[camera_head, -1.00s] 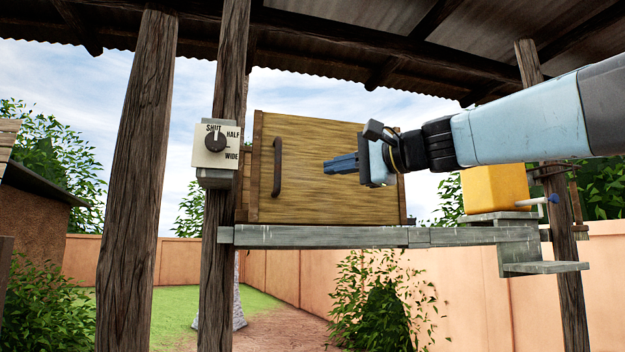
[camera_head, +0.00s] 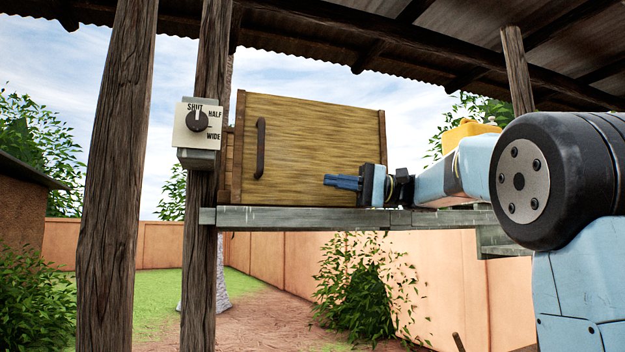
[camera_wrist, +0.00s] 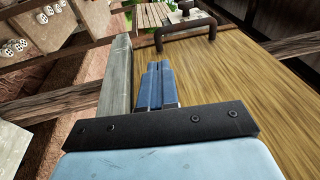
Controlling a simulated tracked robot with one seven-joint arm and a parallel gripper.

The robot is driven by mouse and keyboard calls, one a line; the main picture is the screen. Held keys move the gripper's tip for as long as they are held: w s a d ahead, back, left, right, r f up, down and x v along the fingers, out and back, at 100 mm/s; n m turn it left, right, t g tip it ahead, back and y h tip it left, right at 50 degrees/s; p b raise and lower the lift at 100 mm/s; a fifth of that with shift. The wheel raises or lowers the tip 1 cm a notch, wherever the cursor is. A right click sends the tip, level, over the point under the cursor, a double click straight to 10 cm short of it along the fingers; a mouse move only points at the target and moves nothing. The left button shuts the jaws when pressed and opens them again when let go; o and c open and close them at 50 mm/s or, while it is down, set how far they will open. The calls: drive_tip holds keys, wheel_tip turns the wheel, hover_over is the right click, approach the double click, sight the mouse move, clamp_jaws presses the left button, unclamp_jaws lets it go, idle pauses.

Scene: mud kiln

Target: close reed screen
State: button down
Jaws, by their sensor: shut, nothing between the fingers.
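The reed screen (camera_head: 315,140) is a yellow-brown panel in a wooden frame, standing on a grey beam in the head view. Its dark bar handle (camera_head: 261,148) is upright near the left edge. In the wrist view the screen (camera_wrist: 235,80) fills the right side and the handle (camera_wrist: 186,32) is at the top. My gripper (camera_head: 328,181) is in front of the screen's lower right part, pointing left, with its blue fingers together and empty. It is to the right of the handle and apart from it. Whether it touches the panel I cannot tell.
A dial (camera_head: 196,121) marked SHUT, HALF and WIDE is on the post (camera_head: 207,260) left of the screen. The grey beam (camera_head: 290,216) runs under the screen. A yellow block (camera_head: 468,131) shows partly behind my arm. A thick post (camera_head: 117,200) stands at far left.

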sight(278, 173)
drive_tip(key=a, duration=0.4)
drive_tip(key=s+a+r, duration=0.1)
drive_tip(key=a, duration=0.7)
drive_tip(key=shift+s+a+r, duration=0.3)
drive_tip(key=shift+a, duration=0.1)
